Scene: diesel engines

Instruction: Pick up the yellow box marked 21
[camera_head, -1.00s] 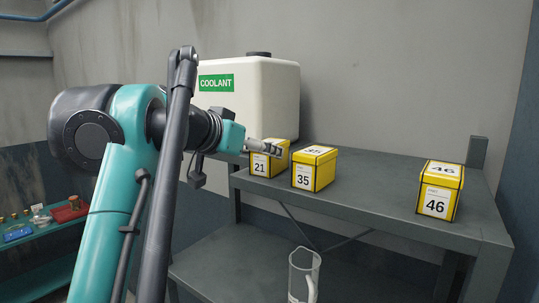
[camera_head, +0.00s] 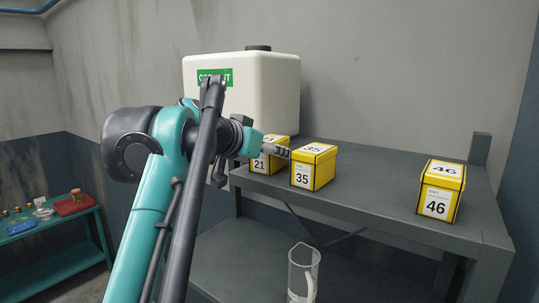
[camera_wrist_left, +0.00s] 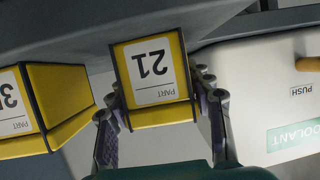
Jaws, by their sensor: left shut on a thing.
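The yellow box marked 21 (camera_head: 258,164) stands on the grey shelf top at its left end, partly hidden behind my left gripper. My left gripper (camera_head: 275,151) reaches it from the left and is shut on it. In the left wrist view, where things appear upside down, the box (camera_wrist_left: 155,72) sits between the two fingers of the gripper (camera_wrist_left: 160,90), one along each side. Its white label with 21 faces the camera. I cannot tell any gap under the box. My right gripper is not in view.
The yellow box marked 35 (camera_head: 314,166) stands close to the right of box 21. The box marked 46 (camera_head: 440,190) is farther right on the shelf (camera_head: 375,180). A white coolant tank (camera_head: 265,90) stands behind. A clear jug (camera_head: 303,272) is on the lower level.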

